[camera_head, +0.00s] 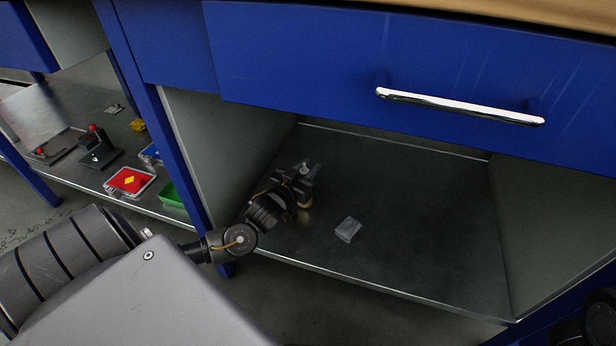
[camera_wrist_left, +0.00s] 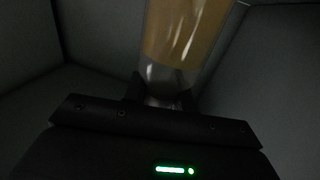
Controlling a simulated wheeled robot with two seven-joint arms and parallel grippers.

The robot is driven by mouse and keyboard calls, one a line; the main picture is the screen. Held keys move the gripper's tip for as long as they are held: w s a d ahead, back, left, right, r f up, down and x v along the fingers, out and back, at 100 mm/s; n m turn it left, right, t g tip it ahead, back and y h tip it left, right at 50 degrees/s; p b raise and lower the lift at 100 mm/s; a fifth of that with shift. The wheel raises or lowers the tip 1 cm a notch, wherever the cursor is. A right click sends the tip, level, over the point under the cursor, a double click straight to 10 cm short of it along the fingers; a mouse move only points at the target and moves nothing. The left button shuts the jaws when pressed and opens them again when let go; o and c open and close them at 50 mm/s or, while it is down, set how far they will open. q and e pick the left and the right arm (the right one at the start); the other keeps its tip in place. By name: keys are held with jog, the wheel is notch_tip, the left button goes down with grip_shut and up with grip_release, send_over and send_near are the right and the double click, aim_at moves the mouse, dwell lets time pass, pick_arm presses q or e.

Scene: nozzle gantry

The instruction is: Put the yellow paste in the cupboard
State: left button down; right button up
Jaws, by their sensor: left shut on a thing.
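The yellow paste (camera_wrist_left: 182,35) is a clear tube with yellow-amber filling, seen close up in the left wrist view. My left gripper (camera_wrist_left: 160,92) is shut on its clear lower part. In the head view my left gripper (camera_head: 298,186) reaches into the open cupboard (camera_head: 410,245), under the blue drawer and near the left wall. It hides most of the tube there. I cannot tell whether the tube touches the cupboard floor. My right gripper is not in view.
A small clear box (camera_head: 348,229) lies on the cupboard floor to the right of my left gripper. The rest of that floor is clear. A blue drawer (camera_head: 400,75) with a metal handle overhangs the opening. A neighbouring shelf on the left holds a red tray (camera_head: 130,181) and a green bin (camera_head: 171,195).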

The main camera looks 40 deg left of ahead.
pick_arm(q)
jog(key=shift+f, duration=0.35)
jog(key=shift+r, duration=0.1)
jog(key=c, duration=1.1)
grip_release()
jog(key=shift+c, duration=0.2)
